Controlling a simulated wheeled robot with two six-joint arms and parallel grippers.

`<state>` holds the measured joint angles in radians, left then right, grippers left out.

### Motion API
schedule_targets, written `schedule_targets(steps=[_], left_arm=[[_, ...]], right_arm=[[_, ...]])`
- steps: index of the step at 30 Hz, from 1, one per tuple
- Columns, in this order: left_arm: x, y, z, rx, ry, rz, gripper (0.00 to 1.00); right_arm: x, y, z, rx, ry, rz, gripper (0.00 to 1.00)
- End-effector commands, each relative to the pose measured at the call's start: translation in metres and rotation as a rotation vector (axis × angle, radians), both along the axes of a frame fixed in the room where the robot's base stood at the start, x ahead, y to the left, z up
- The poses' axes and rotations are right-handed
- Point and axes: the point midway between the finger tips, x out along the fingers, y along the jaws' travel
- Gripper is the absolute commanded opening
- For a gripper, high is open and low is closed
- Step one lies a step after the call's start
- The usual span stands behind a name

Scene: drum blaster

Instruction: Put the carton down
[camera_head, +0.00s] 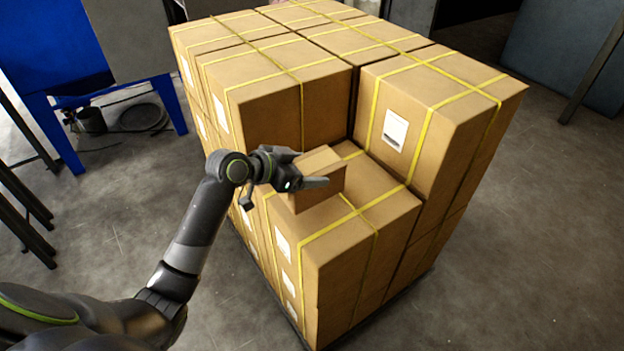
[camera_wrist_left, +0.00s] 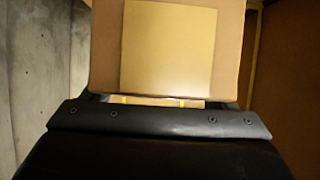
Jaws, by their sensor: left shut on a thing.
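A small brown carton (camera_head: 320,187) is in my left gripper (camera_head: 312,178), over the lower front step of a stack of large boxes. The gripper is shut on it, with a dark finger across its near side. The carton also shows in the left wrist view (camera_wrist_left: 168,45), filling the upper middle. The lower box top (camera_head: 385,207) with yellow straps lies beneath and beside it. I cannot tell whether the carton touches that top. My right gripper is not in view.
Taller strapped boxes rise behind (camera_head: 275,85) and to the right (camera_head: 440,110) of the step. A blue frame (camera_head: 55,125) stands on the left. Grey floor (camera_head: 520,260) is clear at the right and front.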

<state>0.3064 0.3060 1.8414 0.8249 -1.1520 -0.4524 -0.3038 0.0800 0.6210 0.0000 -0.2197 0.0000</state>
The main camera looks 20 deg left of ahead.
Motion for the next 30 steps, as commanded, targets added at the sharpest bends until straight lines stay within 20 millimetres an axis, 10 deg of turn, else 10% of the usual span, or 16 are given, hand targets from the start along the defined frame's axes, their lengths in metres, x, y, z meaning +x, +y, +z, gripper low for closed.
schedule_targets(steps=[24,25,30], left_arm=[[0.001,-0.001,-0.047,-0.003,-0.008,-0.001,0.33],[0.000,-0.001,-0.048,-0.001,-0.002,0.000,0.84],[0.000,-0.001,-0.047,-0.001,-0.002,0.000,1.00]], right_arm=[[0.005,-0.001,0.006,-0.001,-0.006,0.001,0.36],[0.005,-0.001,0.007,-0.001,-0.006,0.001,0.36],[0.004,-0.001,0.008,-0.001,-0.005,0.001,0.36]])
